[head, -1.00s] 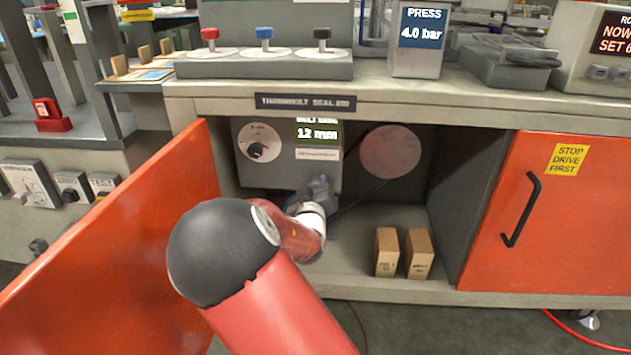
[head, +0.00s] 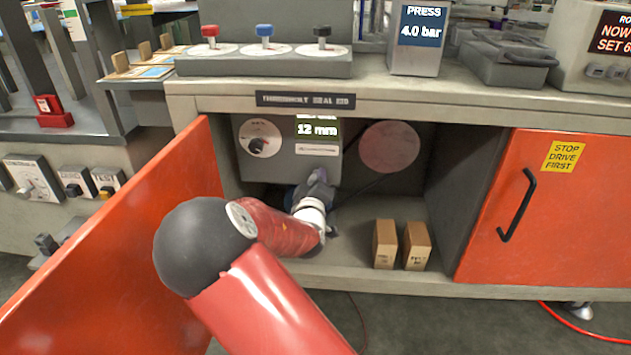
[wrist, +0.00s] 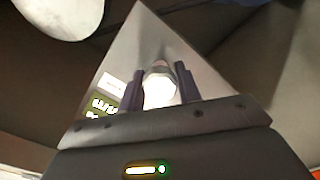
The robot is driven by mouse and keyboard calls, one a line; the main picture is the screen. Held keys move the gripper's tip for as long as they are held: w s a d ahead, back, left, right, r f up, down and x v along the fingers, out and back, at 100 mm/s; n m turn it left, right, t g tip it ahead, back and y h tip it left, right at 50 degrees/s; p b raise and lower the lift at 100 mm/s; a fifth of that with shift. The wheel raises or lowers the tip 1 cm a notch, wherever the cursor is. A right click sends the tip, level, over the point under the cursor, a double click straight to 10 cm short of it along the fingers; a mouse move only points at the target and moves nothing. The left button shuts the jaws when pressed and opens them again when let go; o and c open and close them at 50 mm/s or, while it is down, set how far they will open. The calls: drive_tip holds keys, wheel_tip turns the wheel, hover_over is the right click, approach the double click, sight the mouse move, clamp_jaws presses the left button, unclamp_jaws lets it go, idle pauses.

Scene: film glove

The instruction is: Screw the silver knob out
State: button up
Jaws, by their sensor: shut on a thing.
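The silver knob (wrist: 160,88) shows in the wrist view as a bright metal cylinder between the two dark fingers of my gripper (wrist: 160,90). The fingers are shut on it, one on each side. Behind it is the grey face of the box (wrist: 196,82) it sits at. In the head view my gripper (head: 318,180) reaches into the open cabinet below that box (head: 322,165), and my wrist and hand hide the knob there. Whether the knob has turned or shifted cannot be told.
An orange door (head: 130,220) stands open at left; the right door (head: 550,215) is shut. Two small cartons (head: 385,245) stand on the cabinet floor. A pinkish disc (head: 389,147) is at the back.

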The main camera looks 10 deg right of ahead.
drive_tip(key=o, duration=1)
drive_tip(key=shift+c, duration=0.2)
drive_tip(key=shift+a, duration=0.1)
drive_tip(key=v, duration=0.7)
drive_tip(key=shift+s, duration=0.3)
